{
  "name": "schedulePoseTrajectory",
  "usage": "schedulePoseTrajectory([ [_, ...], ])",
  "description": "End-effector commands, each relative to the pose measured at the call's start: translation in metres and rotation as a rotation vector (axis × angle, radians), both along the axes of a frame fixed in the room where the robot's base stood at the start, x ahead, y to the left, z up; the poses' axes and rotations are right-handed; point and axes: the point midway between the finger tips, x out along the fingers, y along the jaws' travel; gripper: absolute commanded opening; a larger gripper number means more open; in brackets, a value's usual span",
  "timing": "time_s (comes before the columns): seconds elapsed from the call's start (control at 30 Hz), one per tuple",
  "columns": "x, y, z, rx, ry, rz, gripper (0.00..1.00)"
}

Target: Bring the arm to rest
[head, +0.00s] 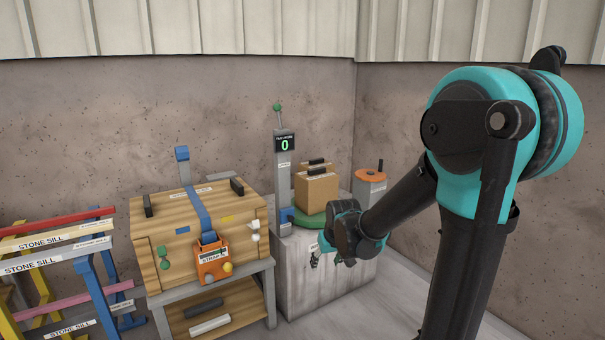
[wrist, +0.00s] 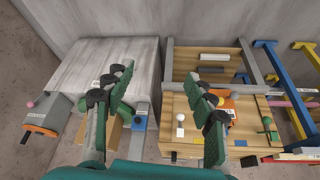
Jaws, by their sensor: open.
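My arm (head: 400,205) is teal and black and reaches in from the right of the head view, bending down towards the left. My gripper (head: 316,254) hangs in front of the grey stone block, its fingers small in this view. In the wrist view my gripper (wrist: 165,98) shows two green and black fingers spread well apart, with nothing between them. The stone block (head: 345,268) stands behind it in the head view. I cannot tell the exact gap between the fingers and the block.
A wooden crate (head: 165,255) with a blue strap and an orange buckle (head: 212,262) stands left of my gripper. Cardboard boxes (head: 317,190), a grey post with a display reading 0 (head: 284,165) and a grey canister (head: 370,187) are behind. Racks of stone sills (head: 45,262) stand far left.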

Motion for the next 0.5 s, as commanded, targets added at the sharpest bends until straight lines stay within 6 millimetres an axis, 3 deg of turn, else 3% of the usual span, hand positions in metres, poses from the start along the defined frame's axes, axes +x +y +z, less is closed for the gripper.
schedulePoseTrajectory([
  [0.03,-0.021,-0.019,0.000,-0.001,0.005,-0.033,0.56],
  [0.2,-0.085,-0.065,-0.008,-0.001,0.024,-0.129,0.56],
  [0.4,-0.152,-0.101,-0.026,-0.002,0.042,-0.227,0.56],
  [0.5,-0.174,-0.110,-0.034,-0.001,0.049,-0.259,0.56],
])
